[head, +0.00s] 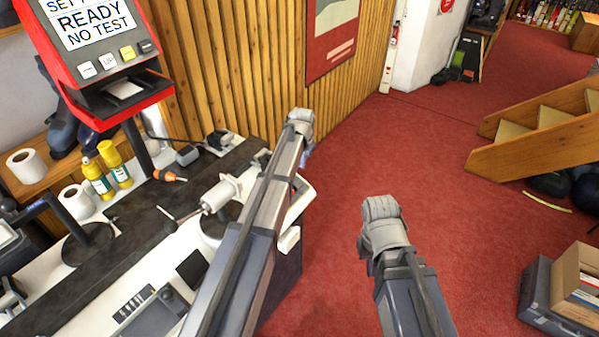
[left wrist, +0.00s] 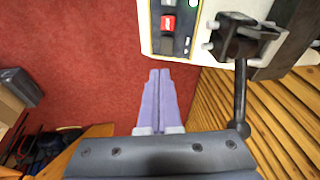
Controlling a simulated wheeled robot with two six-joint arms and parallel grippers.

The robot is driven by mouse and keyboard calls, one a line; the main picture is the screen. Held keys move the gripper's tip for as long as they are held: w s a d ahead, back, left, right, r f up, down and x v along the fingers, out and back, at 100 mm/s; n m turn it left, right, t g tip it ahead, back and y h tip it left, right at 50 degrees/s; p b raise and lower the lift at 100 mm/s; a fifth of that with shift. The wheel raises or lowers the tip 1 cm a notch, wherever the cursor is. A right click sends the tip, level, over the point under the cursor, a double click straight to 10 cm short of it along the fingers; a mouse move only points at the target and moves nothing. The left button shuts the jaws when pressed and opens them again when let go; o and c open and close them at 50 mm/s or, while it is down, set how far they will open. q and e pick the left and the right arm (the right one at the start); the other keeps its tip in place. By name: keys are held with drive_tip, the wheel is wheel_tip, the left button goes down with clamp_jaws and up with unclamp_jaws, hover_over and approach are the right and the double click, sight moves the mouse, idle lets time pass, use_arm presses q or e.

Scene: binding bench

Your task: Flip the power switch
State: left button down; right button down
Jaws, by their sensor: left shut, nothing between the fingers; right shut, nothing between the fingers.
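The power switch (left wrist: 168,24) is a red rocker on a dark panel set in a white surface, at the top of the left wrist view. A dark part sits below it on the panel. My left gripper (left wrist: 160,72) is shut and empty, its purple fingers together. The fingertips lie just below the white panel in that picture; I cannot tell the gap in depth. In the head view the left arm reaches past the bench end, and its fingers are hidden. My right gripper (head: 382,208) is shut over the red floor, right of the bench, its fingers not clearly seen.
The bench (head: 130,275) holds a red display machine (head: 110,60), yellow bottles (head: 118,170) and paper rolls (head: 76,201). A dark clamp (left wrist: 240,40) stands beside the switch. Slatted wood wall (head: 235,80) is behind. A cardboard box (head: 570,280) sits at right; red floor between is clear.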

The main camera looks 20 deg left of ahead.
use_arm(q)
drive_tip(key=b, duration=0.9)
hover_over(297, 187)
drive_tip(key=d, duration=0.2)
drive_tip(key=f, duration=0.9)
drive_tip(key=shift+s+f, duration=0.3)
drive_tip(key=f+b, duration=0.1)
drive_tip(key=a+f+b, duration=0.1)
drive_tip(key=f+b, duration=0.1)
drive_tip(key=shift+a, duration=0.15)
drive_tip(key=shift+a+f+b, duration=0.15)
drive_tip(key=shift+f+b, duration=0.05)
drive_tip(key=shift+b, duration=0.15)
drive_tip(key=shift+s, duration=0.1)
drive_tip(key=shift+s+a+f+t+h+b, duration=0.2)
drive_tip(key=shift+s+f+t+b, duration=0.15)
drive_tip(key=shift+b, duration=0.2)
drive_tip(key=shift+s+a+f+t+h+b, duration=0.15)
drive_tip(key=shift+f+t+b, duration=0.1)
drive_tip(key=shift+f+b, duration=0.2)
drive_tip(key=shift+w+d+r+p, duration=0.1)
drive_tip(key=shift+w+r+p, duration=0.25)
drive_tip(key=shift+r+p, duration=0.1)
drive_tip(key=shift+w, duration=0.1)
